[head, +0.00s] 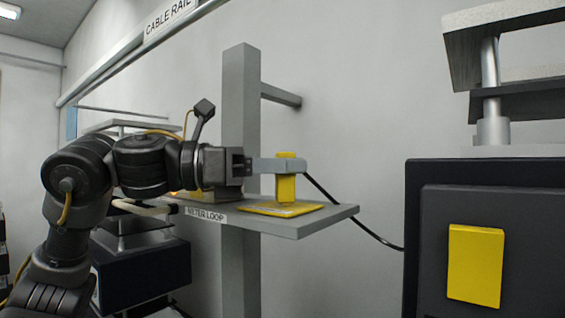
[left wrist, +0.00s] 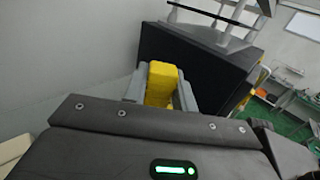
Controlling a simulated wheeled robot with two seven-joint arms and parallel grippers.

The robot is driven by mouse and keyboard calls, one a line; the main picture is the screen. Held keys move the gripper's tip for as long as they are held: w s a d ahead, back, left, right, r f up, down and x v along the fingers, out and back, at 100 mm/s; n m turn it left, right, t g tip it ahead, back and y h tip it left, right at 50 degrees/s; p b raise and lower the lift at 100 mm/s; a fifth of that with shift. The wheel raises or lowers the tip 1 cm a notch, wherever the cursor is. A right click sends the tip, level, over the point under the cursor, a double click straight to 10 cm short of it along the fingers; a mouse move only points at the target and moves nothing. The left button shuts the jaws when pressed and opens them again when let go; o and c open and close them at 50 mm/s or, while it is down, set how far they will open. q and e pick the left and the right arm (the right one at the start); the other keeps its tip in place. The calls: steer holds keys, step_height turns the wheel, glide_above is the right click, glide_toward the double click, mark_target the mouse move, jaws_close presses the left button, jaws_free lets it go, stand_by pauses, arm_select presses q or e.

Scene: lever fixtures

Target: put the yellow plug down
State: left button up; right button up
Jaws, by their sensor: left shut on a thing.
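My left gripper (head: 278,166) comes in from the left in the head view and is shut on the yellow plug (head: 286,188). The plug is an upright yellow block, and its lower end is just above or at the yellow pad (head: 282,209) on the grey shelf (head: 338,216); I cannot tell whether it touches. A dark cable runs from near the plug down to the right. In the left wrist view the plug (left wrist: 161,83) shows between the two grey fingers (left wrist: 160,88). My right gripper is in neither view.
The shelf carries the label METER LOOP (head: 206,215) and is fixed to a grey post (head: 240,120). A dark cabinet (head: 425,230) with a yellow block (head: 475,265) on its front stands at the right. A CABLE RAIL (head: 150,40) runs along the wall above.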

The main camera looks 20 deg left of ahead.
arm_select(q)
steer(key=shift+d+f, duration=0.1)
steer(key=shift+f, duration=0.05)
steer(key=o, duration=1)
steer(key=shift+a, duration=0.2)
steer(key=b+v, duration=0.5)
steer(key=v, duration=0.6)
steer(key=shift+s+a, duration=0.2)
steer(key=shift+a, duration=0.15)
